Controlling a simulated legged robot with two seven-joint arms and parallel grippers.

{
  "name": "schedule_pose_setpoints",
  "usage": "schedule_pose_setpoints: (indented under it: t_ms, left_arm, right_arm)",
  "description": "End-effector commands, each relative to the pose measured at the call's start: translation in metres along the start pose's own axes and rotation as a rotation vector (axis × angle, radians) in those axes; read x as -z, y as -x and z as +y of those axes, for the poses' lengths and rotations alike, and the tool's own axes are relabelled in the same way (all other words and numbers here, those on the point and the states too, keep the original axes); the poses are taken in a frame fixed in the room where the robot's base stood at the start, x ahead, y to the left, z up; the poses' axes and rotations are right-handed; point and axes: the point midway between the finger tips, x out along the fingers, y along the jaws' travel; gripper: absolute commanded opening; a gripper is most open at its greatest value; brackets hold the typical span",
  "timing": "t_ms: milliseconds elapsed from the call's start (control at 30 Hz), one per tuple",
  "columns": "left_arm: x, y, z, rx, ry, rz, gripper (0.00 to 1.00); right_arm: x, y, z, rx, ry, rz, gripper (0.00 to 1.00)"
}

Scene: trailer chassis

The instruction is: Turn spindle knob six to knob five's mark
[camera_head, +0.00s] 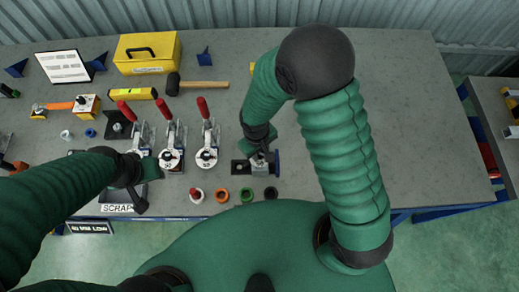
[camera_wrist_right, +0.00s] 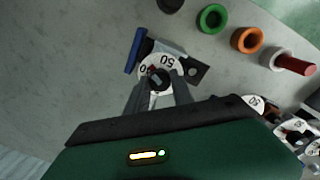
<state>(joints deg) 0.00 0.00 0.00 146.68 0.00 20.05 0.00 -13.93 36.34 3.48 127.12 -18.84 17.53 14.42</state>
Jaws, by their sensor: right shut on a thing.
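My right gripper (camera_head: 262,152) is shut on a small dark spindle knob (camera_wrist_right: 157,78) at the middle of the bench. In the right wrist view the fingers (camera_wrist_right: 160,90) stand on either side of it. Around the knob lies a white dial (camera_wrist_right: 172,62) with black numbers, "50" among them, and a small red mark, on a grey block with a blue plate (camera_wrist_right: 135,50). Which knobs are five and six cannot be read. My left gripper (camera_head: 141,200) is over the scrap area; its jaws are unclear.
Coloured rings, orange (camera_head: 222,195) and green (camera_head: 247,195) among them, lie along the front edge. Red-handled clamps (camera_head: 203,108) stand left of my right gripper. A hammer (camera_head: 200,85) and yellow toolbox (camera_head: 148,53) lie behind. The bench's right side (camera_head: 420,120) is clear.

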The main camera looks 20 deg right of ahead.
Motion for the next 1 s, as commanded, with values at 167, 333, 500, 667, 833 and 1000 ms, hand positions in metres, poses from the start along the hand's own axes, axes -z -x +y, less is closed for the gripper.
schedule_pose_setpoints:
  t_ms: [167, 333, 500, 667, 833, 1000]
  left_arm:
    - [0.001, 0.0043, 0.0, 0.0, 0.0, 0.0, 0.36]
    - [0.0015, 0.0065, 0.0, 0.0, 0.0, 0.0, 0.36]
    - [0.0019, 0.008, 0.0, 0.0, 0.0, 0.0, 0.36]
    - [0.002, 0.0087, 0.0, 0.0, 0.0, 0.0, 0.36]
    - [0.0022, 0.0091, 0.0, 0.0, 0.0, 0.0, 0.36]
    - [0.0021, 0.0091, 0.0, 0.0, 0.0, 0.0, 0.36]
  right_arm:
    - [0.002, 0.0021, 0.0004, -0.008, 0.155, 0.01, 0.0]
    - [0.0022, 0.0018, 0.0003, -0.015, 0.282, 0.015, 0.0]
    - [0.0021, 0.0016, 0.0003, -0.019, 0.375, 0.017, 0.0]
    - [0.0021, 0.0013, 0.0003, -0.022, 0.429, 0.018, 0.0]
    - [0.0021, 0.0012, 0.0004, -0.024, 0.456, 0.019, 0.0]
    - [0.0021, 0.0011, 0.0004, -0.024, 0.463, 0.019, 0.0]
